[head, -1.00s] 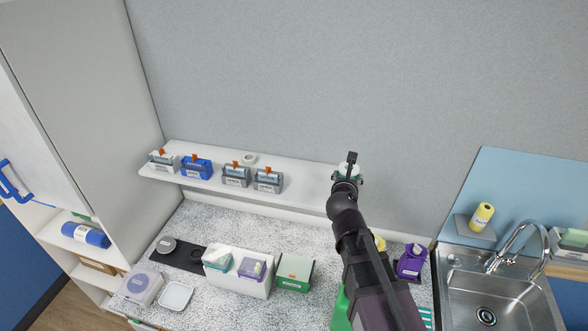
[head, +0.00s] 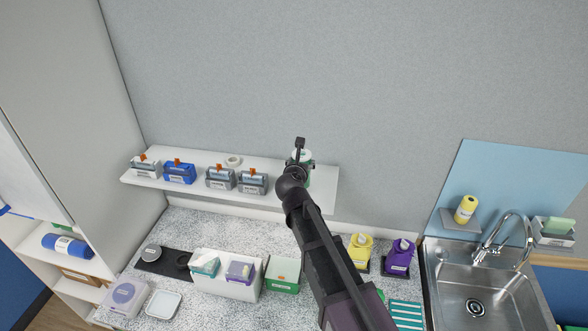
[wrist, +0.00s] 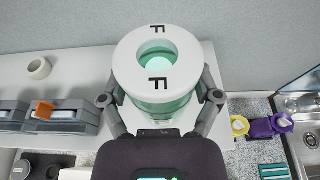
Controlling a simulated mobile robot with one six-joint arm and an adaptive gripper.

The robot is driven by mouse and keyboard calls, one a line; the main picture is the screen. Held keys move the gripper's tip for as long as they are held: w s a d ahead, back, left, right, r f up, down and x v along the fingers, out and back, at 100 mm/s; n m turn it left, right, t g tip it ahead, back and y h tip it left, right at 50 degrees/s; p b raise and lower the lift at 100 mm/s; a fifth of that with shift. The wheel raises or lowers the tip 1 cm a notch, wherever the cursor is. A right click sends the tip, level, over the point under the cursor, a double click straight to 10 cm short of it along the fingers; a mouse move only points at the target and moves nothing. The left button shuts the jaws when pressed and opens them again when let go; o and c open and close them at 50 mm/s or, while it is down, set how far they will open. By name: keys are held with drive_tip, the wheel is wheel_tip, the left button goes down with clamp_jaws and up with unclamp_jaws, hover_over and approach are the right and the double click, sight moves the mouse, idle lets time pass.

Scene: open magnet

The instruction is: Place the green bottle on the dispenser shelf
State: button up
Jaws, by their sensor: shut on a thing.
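The green bottle has a wide white ring top (wrist: 160,58) marked with F letters and a translucent green body (wrist: 165,108). My gripper (wrist: 161,100) is shut around its body, one finger on each side, in the wrist view. In the head view my gripper (head: 300,165) is over the right part of the white dispenser shelf (head: 326,182), with my arm hiding most of the bottle. The shelf (wrist: 85,62) also lies behind and left of the bottle in the wrist view. I cannot tell whether the bottle's base touches it.
Several dispensers, including a blue one (head: 180,172) and a grey one (head: 252,181), stand on the shelf left of my gripper. A white roll (head: 233,160) lies behind them. The sink (head: 475,290) is at right.

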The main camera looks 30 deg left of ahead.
drive_tip(key=shift+w+a, duration=0.15)
drive_tip(key=shift+a, duration=0.35)
drive_tip(key=shift+w+a+f, duration=0.1)
drive_tip(key=shift+w+a, duration=0.05)
drive_tip(key=shift+a, duration=0.4)
drive_tip(key=shift+w+a+f, duration=0.1)
drive_tip(key=shift+a, duration=0.4)
drive_tip(key=shift+s+d+f+b, duration=0.15)
drive_tip(key=shift+d+f+b, duration=0.05)
drive_tip(key=shift+f+b, duration=1.5)
drive_tip(key=shift+b, duration=0.2)
drive_tip(key=shift+f, duration=0.1)
drive_tip(key=o, duration=1.1)
